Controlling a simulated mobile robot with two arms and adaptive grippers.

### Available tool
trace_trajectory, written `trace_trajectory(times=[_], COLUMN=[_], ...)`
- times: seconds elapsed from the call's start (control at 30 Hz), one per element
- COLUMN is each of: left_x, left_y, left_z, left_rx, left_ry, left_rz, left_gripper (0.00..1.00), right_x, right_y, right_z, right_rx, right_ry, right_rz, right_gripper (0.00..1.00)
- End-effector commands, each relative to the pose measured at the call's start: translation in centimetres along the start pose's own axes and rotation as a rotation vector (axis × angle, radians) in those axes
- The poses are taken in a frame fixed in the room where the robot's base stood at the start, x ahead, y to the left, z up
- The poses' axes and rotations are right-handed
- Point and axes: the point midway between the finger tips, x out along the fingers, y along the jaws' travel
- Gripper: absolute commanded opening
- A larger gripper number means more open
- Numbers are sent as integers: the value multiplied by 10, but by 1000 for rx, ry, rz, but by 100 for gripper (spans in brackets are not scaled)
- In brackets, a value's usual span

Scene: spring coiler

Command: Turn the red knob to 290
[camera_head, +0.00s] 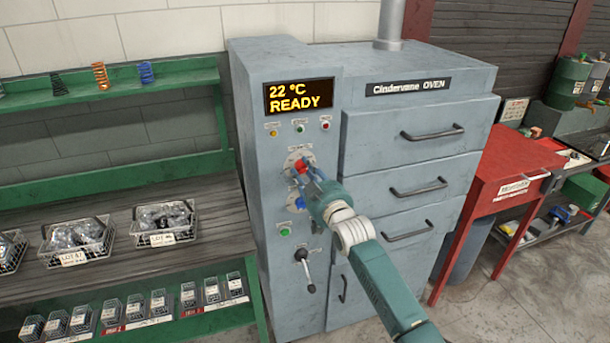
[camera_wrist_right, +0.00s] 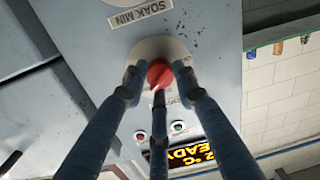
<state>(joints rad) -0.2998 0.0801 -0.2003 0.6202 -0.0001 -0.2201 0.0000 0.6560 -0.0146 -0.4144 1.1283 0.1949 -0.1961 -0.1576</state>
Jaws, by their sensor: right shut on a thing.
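The red knob (camera_head: 300,166) sits on a pale round dial on the front panel of the grey oven (camera_head: 258,130). My right gripper (camera_head: 303,172) reaches it from the lower right and is shut on it. In the right wrist view the red knob (camera_wrist_right: 159,73) sits between the fingers of my right gripper (camera_wrist_right: 158,82), which partly cover the dial markings, and I cannot read its setting. The oven display (camera_head: 298,96) reads "22 °C READY". My left gripper is not in view.
A blue knob (camera_head: 300,203) sits just below the red one, with a green button (camera_head: 285,232) and a lever (camera_head: 306,268) lower down. Drawers with handles are to the right. A green shelf with baskets (camera_head: 163,224) stands left; a red table (camera_head: 505,180) stands right.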

Motion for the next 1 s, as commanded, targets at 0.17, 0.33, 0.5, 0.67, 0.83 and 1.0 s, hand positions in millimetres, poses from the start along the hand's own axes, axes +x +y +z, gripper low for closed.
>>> trace_trajectory(times=[0.17,0.33,0.5,0.67,0.83,1.0], left_x=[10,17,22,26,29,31], left_y=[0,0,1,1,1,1], left_z=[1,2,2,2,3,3], left_rx=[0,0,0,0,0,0], left_ry=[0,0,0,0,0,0], left_rz=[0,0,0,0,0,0], left_gripper=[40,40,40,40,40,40], right_x=[0,0,0,0,0,0], right_y=[-1,-1,-2,-1,-2,-1], right_z=[5,5,5,5,4,4], right_rx=[170,330,478,591,682,736], right_ry=[8,19,29,35,40,44], right_rz=[-3,-5,-7,-8,-10,-10], right_gripper=[2,2,2,2,2,2])
